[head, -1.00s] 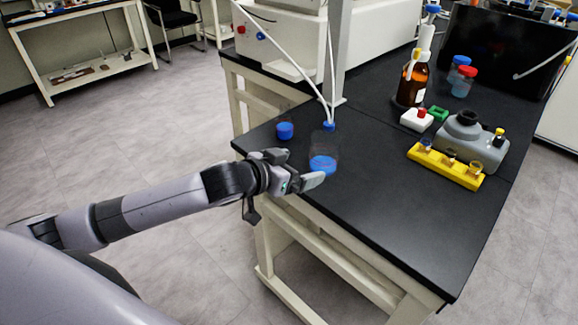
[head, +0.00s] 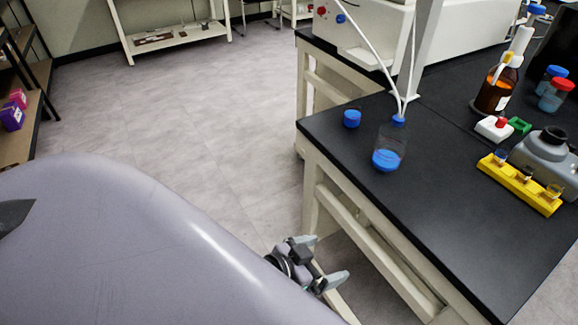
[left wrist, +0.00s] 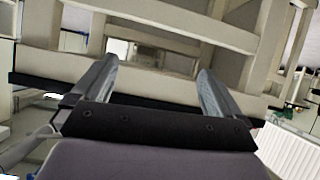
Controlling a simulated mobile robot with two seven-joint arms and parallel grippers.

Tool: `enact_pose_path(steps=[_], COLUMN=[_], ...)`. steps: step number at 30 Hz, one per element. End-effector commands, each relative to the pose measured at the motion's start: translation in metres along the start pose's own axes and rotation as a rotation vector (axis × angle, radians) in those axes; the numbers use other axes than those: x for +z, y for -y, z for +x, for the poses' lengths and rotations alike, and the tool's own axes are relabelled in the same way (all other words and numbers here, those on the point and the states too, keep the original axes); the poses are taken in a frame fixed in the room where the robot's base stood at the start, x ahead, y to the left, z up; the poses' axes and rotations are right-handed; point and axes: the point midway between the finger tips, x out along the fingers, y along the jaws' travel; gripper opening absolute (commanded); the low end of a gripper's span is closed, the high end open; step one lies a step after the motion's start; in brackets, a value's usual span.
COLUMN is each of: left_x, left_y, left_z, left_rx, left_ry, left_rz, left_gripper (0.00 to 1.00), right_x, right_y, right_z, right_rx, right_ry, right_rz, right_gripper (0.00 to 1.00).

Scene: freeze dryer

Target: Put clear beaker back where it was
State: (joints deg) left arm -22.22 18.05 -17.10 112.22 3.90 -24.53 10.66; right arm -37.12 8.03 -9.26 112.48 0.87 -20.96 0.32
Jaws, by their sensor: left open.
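The clear beaker (head: 390,147) stands upright on the black bench top near its left edge, with blue at its bottom. A thin white tube reaches down to a blue cap (head: 399,119) right behind it. My left gripper (head: 328,268) is open and empty, below and in front of the bench edge, well apart from the beaker. In the left wrist view the two fingers (left wrist: 155,85) are spread with nothing between them, and the beaker does not show. My right gripper is not in view.
A blue cap or lid (head: 352,118) lies left of the beaker. A yellow rack (head: 520,183) with small vials, a grey container (head: 548,150) and a brown bottle (head: 497,92) stand to the right. The bench's pale frame (head: 350,215) is close to my left gripper. The floor at left is clear.

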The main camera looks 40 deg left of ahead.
Motion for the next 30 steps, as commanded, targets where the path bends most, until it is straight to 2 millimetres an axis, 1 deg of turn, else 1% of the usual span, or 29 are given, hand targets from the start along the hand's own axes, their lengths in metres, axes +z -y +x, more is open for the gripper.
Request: enact_pose_path(steps=[1, 3, 6, 10, 13, 21, 23, 26, 30], left_x=[0.022, 0.044, 0.068, 0.083, 0.085, 0.083, 0.079, 0.067, 0.047], left_y=[-0.001, -0.001, 0.001, 0.002, 0.003, 0.003, 0.002, 0.001, 0.0], left_z=[-0.01, -0.022, -0.036, -0.046, -0.048, -0.049, -0.051, -0.058, -0.07], left_rx=[-0.024, -0.055, -0.09, -0.113, -0.117, -0.116, -0.116, -0.116, -0.117], left_ry=[0.03, 0.06, 0.097, 0.123, 0.127, 0.127, 0.127, 0.127, 0.126], left_rz=[-0.015, -0.015, -0.009, -0.004, 0.0, -0.001, -0.001, 0.0, 0.001], left_gripper=[1.0, 1.0, 1.0, 1.0, 1.0, 1.0, 1.0, 1.0, 1.0], right_x=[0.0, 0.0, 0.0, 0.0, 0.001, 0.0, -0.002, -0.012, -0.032], right_y=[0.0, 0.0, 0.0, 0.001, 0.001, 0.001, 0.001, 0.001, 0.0], right_z=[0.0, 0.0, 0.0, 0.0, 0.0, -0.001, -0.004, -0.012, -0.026], right_rx=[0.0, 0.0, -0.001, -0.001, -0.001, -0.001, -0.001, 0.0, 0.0], right_ry=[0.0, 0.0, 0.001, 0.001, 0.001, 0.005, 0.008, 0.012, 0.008], right_rz=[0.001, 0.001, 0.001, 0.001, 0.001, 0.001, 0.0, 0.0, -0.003], right_gripper=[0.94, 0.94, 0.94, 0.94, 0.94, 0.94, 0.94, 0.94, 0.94])
